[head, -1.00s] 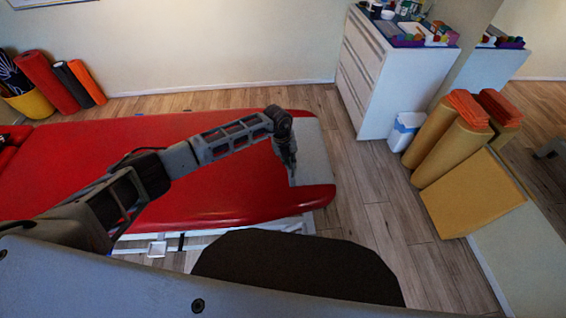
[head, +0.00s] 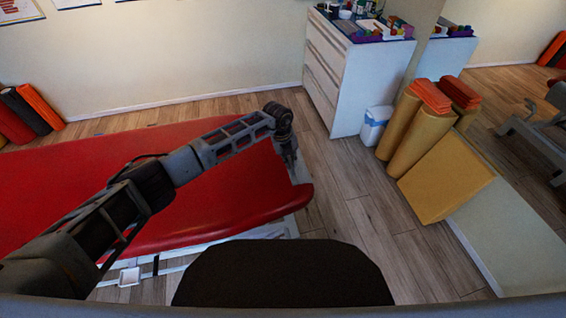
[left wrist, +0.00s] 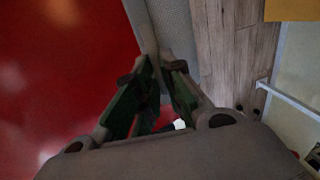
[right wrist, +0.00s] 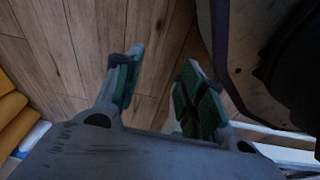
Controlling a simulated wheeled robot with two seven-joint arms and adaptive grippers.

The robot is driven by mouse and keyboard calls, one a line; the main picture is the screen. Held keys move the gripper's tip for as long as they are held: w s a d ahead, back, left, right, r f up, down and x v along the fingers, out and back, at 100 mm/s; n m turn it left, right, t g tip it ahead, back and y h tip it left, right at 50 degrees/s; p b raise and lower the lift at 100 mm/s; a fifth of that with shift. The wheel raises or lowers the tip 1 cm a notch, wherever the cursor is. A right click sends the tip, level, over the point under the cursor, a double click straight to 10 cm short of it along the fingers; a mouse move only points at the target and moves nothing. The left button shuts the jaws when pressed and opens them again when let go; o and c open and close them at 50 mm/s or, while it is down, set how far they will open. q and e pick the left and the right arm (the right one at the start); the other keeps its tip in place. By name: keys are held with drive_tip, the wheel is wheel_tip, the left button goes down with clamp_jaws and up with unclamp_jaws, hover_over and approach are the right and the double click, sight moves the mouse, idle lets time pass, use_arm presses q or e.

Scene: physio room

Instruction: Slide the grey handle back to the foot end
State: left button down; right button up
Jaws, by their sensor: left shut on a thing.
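The red treatment table (head: 150,200) lies across the left half of the head view, its foot end at the right. A pale grey strip (head: 303,172) shows at that end; it also shows in the left wrist view (left wrist: 178,28), between the red padding and the floor. My left gripper (head: 292,170) points down at this end and is shut on the grey handle, which its fingers mostly hide. In the left wrist view the fingers (left wrist: 160,68) are close together. My right gripper (right wrist: 163,66) is open and empty above the wooden floor; the head view does not show it.
A white cabinet (head: 335,75) stands against the back wall with a small white bin (head: 376,125) beside it. Yellow rolls (head: 420,132) and a yellow wedge (head: 445,180) stand to the right. The floor between them and the table is clear.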

use_arm(q)
drive_tip(key=shift+w+d, duration=0.25)
drive_tip(key=shift+d, duration=0.45)
drive_tip(key=shift+d+r+b, duration=0.1)
drive_tip(key=shift+d+b, duration=0.05)
drive_tip(key=shift+b, duration=0.15)
use_arm(e)
drive_tip(key=shift+w+a+r, duration=0.25)
drive_tip(key=shift+w+r, duration=0.05)
drive_tip(key=shift+r, duration=0.2)
drive_tip(key=shift+w+a+r, duration=0.25)
drive_tip(key=shift+w+r, duration=0.05)
drive_tip(key=shift+r, duration=0.15)
use_arm(q)
drive_tip(key=c, duration=1.5)
unclamp_jaws()
drive_tip(key=shift+d, duration=0.15)
drive_tip(key=shift+s+a+r, duration=0.1)
drive_tip(key=shift+a+r, duration=0.3)
drive_tip(key=shift+r, duration=1.55)
drive_tip(key=shift+s+a+r, duration=0.1)
drive_tip(key=shift+a+r, duration=0.3)
drive_tip(key=shift+r, duration=1.55)
drive_tip(key=shift+s+a+r, duration=0.1)
drive_tip(key=shift+a+r, duration=0.3)
drive_tip(key=shift+r, duration=1.55)
drive_tip(key=shift+f, duration=0.1)
use_arm(e)
drive_tip(key=shift+s, duration=0.1)
